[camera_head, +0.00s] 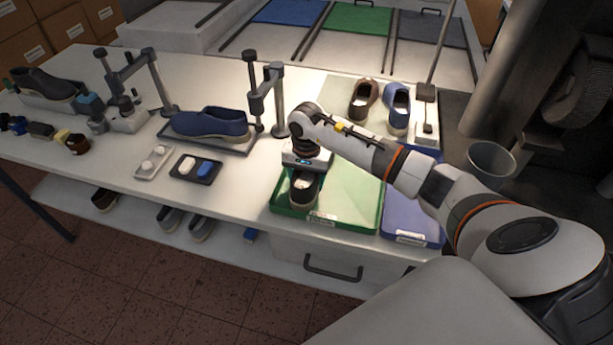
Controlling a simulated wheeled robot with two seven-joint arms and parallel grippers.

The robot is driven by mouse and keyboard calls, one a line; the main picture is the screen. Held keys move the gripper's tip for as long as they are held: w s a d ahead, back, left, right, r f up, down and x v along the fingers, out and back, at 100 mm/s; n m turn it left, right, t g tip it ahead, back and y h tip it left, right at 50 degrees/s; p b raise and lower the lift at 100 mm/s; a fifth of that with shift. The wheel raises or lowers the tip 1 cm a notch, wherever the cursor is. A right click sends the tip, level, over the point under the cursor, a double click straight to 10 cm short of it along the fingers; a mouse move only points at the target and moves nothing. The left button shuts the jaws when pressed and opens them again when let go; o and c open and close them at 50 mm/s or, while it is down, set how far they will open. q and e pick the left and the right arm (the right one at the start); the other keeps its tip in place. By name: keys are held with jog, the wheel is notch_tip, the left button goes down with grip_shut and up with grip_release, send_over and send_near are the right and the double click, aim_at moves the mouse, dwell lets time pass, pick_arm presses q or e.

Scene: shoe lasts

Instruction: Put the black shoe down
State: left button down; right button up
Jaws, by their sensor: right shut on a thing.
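My right gripper (306,168) points down over the front left of the green tray (345,219). It is shut on a dark shoe, the black shoe (302,198). The shoe's toe faces the tray's front edge, and its opening looks pale inside. The gripper hides the rear of the shoe. I cannot tell whether the sole touches the tray floor. My left gripper is out of view.
A blue tray (411,236) adjoins the green one on the right. A brown shoe (363,99) and a blue shoe (397,108) stand behind. Another blue shoe (210,124) lies on a stand to the left, near grey posts (275,98). The green tray's right part is bare.

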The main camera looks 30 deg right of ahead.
jog(key=o, duration=1.2)
jog(key=shift+o, duration=0.2)
jog(key=shift+r, duration=0.25)
notch_tip(320, 180, up, 12)
jog(key=b, duration=0.3)
jog(key=shift+f, duration=0.15)
